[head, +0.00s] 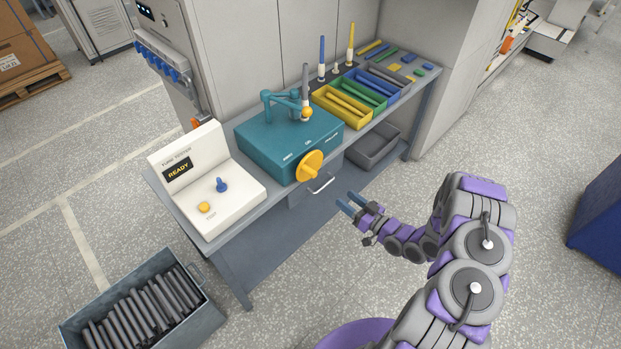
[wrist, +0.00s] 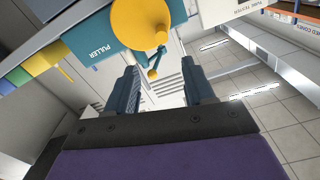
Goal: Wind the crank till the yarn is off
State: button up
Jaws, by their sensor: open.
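The yellow crank wheel (head: 310,166) is on the front of the teal puller box (head: 268,141) on the bench. The wrist view shows the wheel (wrist: 138,20) with a small knob near its rim, beyond my fingers. I cannot make out any yarn. My gripper (head: 350,203) is open and empty, in front of the bench, right of and below the wheel, apart from it. Its two fingers (wrist: 162,88) are spread wide.
Yellow, green and blue trays of bobbins, including the yellow tray (head: 317,96), lie to the right. A grey crate (head: 207,318) of dark rods is on the floor at left. Open floor lies right of the bench.

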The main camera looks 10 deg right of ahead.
aim_at(311, 172)
jog(key=w+a+n+b, duration=0.1)
jog(key=w+a+n, duration=0.2)
jog(key=w+n, duration=0.1)
jog(key=w+a+n+b, duration=0.2)
jog(key=w+a+n, duration=0.2)
jog(key=w+n, duration=0.1)
jog(key=w+a+n+b, duration=0.2)
jog(key=w+a+n, duration=0.1)
jog(key=w+n, duration=0.2)
jog(key=shift+a+r, duration=0.1)
jog(key=shift+a, duration=0.1)
dwell(0.6)
jog(key=shift+c, duration=0.3)
grip_shut()
